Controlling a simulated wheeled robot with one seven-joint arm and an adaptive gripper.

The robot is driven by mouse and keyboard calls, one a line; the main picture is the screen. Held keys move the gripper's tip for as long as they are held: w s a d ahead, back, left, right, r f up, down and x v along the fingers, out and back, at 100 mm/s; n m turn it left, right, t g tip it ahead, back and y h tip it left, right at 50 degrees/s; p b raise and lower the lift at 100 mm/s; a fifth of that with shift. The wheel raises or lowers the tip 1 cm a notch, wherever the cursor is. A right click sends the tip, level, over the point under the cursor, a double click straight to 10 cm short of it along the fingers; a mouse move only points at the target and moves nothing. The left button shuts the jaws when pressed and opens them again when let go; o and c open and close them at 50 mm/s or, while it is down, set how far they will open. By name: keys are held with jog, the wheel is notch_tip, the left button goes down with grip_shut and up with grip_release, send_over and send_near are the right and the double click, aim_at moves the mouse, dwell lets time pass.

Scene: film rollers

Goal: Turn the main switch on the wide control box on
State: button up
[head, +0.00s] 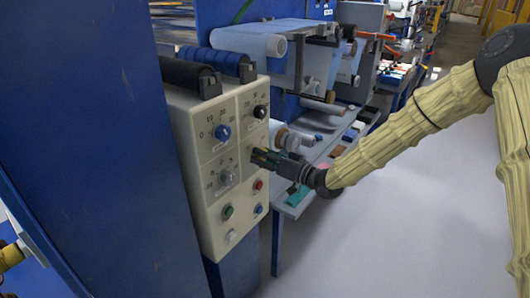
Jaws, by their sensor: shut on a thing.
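The wide control box (205,160) is cream-coloured and stands at the left of the head view, its front panel facing right. The panel carries a blue knob (222,132), a black knob (260,111) and a grey knob (226,177) with printed scales. My gripper (257,157) is at the panel's right middle, pointing left, its fingers shut on a control there. The fingers hide that control, so its shape and turn position do not show. I cannot read which control is labelled as the main switch.
Below the knobs are a red button (258,186), a green button (228,211), a blue button (259,208) and a white button (231,235). A blue cabinet wall (90,120) stands close on the left. Open floor (400,220) lies to the right.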

jog(key=m+p, duration=0.3)
jog(key=m, duration=0.5)
jog(key=shift+m+p, duration=0.3)
jog(key=shift+m, duration=0.3)
jog(key=o, duration=1)
jog(key=v, duration=1.2)
